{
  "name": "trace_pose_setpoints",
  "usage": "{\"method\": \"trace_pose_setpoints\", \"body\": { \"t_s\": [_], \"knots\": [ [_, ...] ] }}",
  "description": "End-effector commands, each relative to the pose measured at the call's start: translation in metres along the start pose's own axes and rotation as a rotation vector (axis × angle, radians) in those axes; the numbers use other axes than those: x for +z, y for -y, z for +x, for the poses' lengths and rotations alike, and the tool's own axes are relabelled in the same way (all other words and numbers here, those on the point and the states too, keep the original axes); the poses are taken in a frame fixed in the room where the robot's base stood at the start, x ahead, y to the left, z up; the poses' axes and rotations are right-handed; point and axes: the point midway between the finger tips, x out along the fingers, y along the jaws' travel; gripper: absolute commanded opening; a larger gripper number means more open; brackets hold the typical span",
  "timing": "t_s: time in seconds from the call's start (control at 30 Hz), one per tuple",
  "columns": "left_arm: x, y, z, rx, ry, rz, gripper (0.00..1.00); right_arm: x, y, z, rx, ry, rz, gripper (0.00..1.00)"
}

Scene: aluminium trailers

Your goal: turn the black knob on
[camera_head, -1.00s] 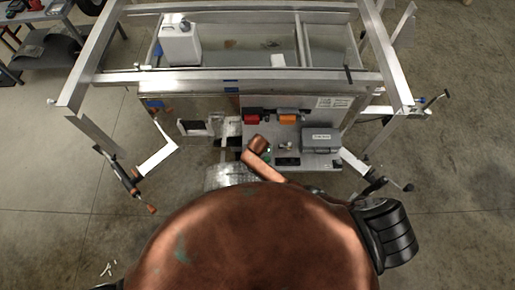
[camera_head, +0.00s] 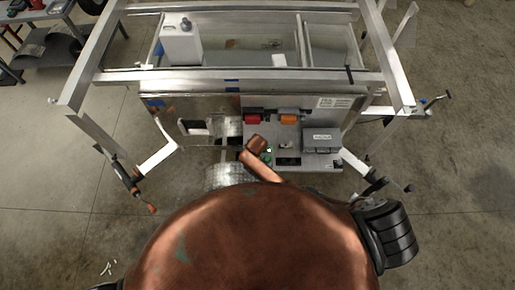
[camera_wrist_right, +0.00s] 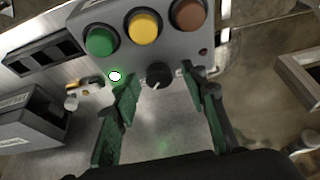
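The black knob (camera_wrist_right: 158,75) is a small round dial with a pale pointer line, on a grey control panel (camera_wrist_right: 160,44) in the right wrist view. My right gripper (camera_wrist_right: 160,82) is open, its green-padded fingertips on either side of the knob. I see space between the fingers and the knob; contact is not clear. A lit white-green indicator (camera_wrist_right: 115,76) sits left of the knob. In the head view the knob is too small or hidden to make out, and my copper arm link covers part of the panel area. My left gripper is not in view.
Green (camera_wrist_right: 101,40), yellow (camera_wrist_right: 144,26) and brown-red (camera_wrist_right: 188,14) buttons line the panel above the knob. A grey box (camera_head: 321,140) stands right of red (camera_head: 252,115) and orange (camera_head: 288,118) parts. The trailer's metal frame (camera_head: 240,77) spans behind.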

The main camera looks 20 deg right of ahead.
Motion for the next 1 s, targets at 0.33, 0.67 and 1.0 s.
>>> {"method": "trace_pose_setpoints", "body": {
  "t_s": [0.33, 0.67, 1.0],
  "knots": [
    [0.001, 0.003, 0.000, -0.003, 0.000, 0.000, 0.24, -0.001, 0.000, -0.003, -0.001, -0.002, 0.000, 0.41],
    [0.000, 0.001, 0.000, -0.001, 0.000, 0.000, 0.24, 0.000, 0.001, -0.047, -0.003, -0.002, 0.001, 0.41],
    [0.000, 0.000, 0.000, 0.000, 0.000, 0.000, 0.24, 0.000, 0.001, -0.105, -0.002, -0.001, 0.000, 0.41]
  ]
}}
